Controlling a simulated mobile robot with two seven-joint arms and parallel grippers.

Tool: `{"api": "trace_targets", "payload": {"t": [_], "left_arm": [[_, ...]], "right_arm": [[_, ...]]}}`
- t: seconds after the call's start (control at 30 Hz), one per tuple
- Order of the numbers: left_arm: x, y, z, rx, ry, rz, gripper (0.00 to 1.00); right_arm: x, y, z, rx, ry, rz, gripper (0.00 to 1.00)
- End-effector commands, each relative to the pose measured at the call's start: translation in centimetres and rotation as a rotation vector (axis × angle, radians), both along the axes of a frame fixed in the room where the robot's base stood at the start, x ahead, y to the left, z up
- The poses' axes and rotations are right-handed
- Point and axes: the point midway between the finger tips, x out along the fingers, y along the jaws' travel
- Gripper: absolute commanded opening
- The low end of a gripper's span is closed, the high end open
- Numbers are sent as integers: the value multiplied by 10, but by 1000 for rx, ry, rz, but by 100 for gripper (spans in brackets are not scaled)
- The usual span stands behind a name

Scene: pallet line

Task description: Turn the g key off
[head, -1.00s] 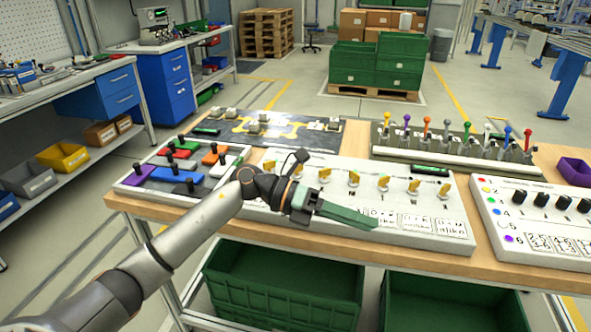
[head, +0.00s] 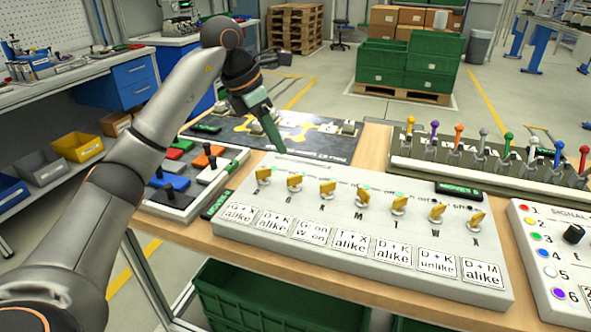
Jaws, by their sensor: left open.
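The white key panel (head: 345,250) lies on the wooden bench with a row of yellow keys and printed cards along its front. The letters by the keys are small; the second key from the left (head: 294,183) seems to be the g key. The leftmost key (head: 263,175) stands beside it. My left gripper (head: 276,140) points down above the back left of the panel, apart from the keys. Its green fingers are seen nearly edge-on; it is open and holds nothing visible. My right gripper is not in view.
A board of coloured blocks with black knobs (head: 190,180) sits left of the panel. A dark board (head: 320,140) lies behind, a rack of coloured levers (head: 480,165) at back right, and a signal panel (head: 550,265) at right. Green crates (head: 410,65) stand on the floor beyond.

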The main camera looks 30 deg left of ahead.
Motion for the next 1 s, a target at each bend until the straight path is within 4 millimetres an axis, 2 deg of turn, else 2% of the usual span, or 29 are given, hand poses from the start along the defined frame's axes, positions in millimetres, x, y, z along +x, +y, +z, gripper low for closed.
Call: {"api": "trace_targets", "payload": {"t": [0.03, 0.2, 0.5, 0.9, 1.0], "left_arm": [[3, -3, -13, -1, 5, -2, 41], [15, -11, -46, -2, 3, -2, 41], [30, -20, -87, -3, 2, -2, 41], [33, -21, -94, -2, -1, -1, 41], [33, -21, -94, -2, -1, -1, 32]], "right_arm": [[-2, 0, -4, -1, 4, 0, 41], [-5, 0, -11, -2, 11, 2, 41], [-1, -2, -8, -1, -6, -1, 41], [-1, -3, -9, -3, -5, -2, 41], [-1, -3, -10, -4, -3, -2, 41]]}}
